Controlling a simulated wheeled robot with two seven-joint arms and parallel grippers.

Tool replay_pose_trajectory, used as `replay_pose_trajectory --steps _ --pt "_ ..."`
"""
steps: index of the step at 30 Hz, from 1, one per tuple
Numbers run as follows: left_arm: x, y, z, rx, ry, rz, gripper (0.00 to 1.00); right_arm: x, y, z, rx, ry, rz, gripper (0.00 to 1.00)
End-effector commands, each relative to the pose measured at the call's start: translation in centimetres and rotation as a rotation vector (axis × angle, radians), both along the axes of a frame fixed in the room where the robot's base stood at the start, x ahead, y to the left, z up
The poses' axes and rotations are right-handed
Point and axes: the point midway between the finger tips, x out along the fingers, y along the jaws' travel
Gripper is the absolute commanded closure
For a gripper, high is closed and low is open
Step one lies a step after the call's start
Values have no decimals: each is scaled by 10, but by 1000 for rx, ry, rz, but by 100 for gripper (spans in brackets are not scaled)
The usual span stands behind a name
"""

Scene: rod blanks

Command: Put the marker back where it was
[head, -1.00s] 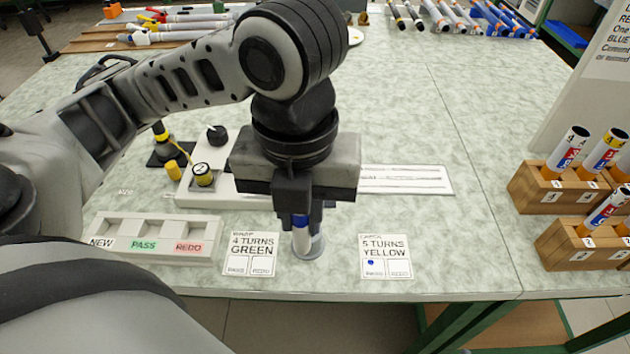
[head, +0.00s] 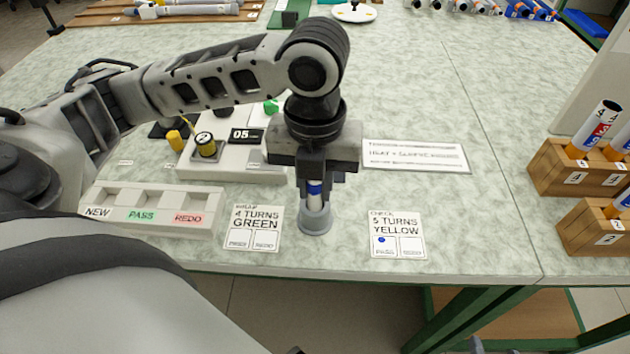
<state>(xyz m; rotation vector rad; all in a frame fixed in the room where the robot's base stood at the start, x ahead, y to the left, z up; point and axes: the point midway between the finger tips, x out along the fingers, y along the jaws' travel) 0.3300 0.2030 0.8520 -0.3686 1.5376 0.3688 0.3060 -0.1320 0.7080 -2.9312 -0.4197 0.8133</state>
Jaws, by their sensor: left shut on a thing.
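A marker (head: 315,192) with a blue and white body stands upright in a small grey round holder (head: 316,222) near the table's front edge. My left gripper (head: 315,182) is above the holder, pointing down, and is shut on the marker. The marker's upper part is hidden between the fingers. The holder stands between the "4 turns green" card (head: 254,228) and the "5 turns yellow" card (head: 397,235), which has a blue dot in its left box. My right gripper is out of view.
A tray (head: 150,212) marked NEW, PASS and REDO lies to the left. A device with a display (head: 246,136) sits behind it. Wooden blocks (head: 590,170) with tubes stand at the right. A printed strip (head: 416,156) lies behind the yellow card.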

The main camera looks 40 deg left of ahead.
Motion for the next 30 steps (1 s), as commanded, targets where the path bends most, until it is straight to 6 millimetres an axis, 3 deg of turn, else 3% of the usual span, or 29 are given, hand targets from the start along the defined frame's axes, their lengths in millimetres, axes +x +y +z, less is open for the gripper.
replay_pose_trajectory --steps 6,7,9,20,30 --pt "0 0 -3 0 1 1 100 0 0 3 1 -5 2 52" --pt "0 0 -3 1 0 1 79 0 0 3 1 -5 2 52" --pt "0 0 -3 1 0 1 60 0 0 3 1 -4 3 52" --pt "0 0 1 0 -2 0 60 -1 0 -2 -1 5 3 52" --pt "1 -1 69 -2 -5 -1 60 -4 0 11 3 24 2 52"
